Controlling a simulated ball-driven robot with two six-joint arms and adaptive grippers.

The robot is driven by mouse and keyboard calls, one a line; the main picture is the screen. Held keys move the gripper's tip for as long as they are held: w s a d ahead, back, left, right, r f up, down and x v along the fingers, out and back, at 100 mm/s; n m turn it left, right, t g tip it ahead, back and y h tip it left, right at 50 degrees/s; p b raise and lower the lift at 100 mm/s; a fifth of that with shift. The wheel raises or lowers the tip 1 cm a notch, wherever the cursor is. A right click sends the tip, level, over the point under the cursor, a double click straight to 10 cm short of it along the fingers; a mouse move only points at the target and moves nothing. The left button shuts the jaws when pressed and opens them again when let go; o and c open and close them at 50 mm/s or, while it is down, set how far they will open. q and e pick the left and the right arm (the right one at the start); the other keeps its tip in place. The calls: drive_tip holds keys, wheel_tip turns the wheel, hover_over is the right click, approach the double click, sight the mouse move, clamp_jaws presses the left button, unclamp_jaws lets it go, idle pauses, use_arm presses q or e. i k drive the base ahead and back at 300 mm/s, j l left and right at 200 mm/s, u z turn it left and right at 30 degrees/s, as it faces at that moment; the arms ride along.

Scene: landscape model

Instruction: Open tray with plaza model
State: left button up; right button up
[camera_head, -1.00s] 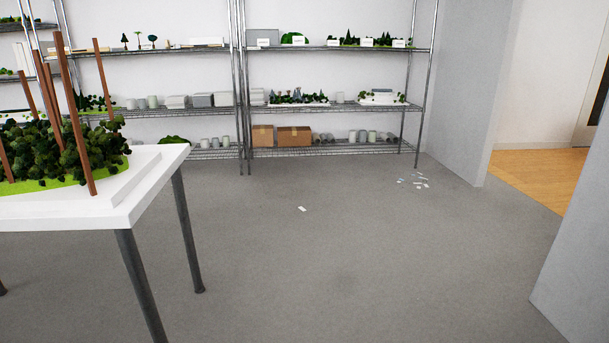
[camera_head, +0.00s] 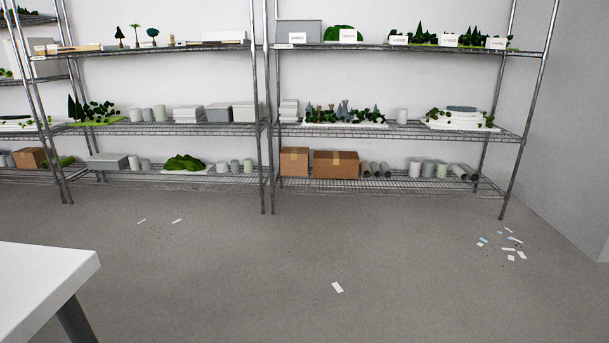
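The wire shelving (camera_head: 400,130) stands against the back wall and carries landscape models. On the right unit's middle shelf, a white stepped model (camera_head: 459,121) with green plants is at the right end. A model with grey-blue pointed shapes and dark trees (camera_head: 345,115) sits left of it. Labelled trays with trees (camera_head: 450,38) are on the top shelf. I cannot tell which tray holds the plaza model, as the labels are too small to read surely. Neither of my grippers is in view.
A white table corner (camera_head: 45,285) is at the lower left. Two cardboard boxes (camera_head: 336,164) are on the bottom shelf. Paper scraps (camera_head: 511,240) lie on the floor at right, with another scrap (camera_head: 337,287) nearer. A wall (camera_head: 570,120) bounds the right. The grey floor is mostly clear.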

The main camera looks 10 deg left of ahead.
sight(227, 37)
drive_tip(key=i+u, duration=0.15)
drive_tip(key=i, duration=0.5)
drive_tip(key=i+u, duration=0.1)
drive_tip(key=i, duration=0.55)
drive_tip(key=i+l+u, duration=0.15)
drive_tip(key=i, duration=0.5)
drive_tip(key=i+l+u, duration=0.15)
drive_tip(key=i, duration=0.5)
drive_tip(key=i+j+z, duration=0.1)
drive_tip(key=i, duration=0.45)
drive_tip(key=i+j, duration=0.2)
drive_tip(key=i, duration=0.3)
drive_tip(key=i+j+z, duration=0.15)
drive_tip(key=i, duration=0.4)
drive_tip(key=i+j+z, duration=0.1)
drive_tip(key=i, duration=0.4)
drive_tip(key=j, duration=0.1)
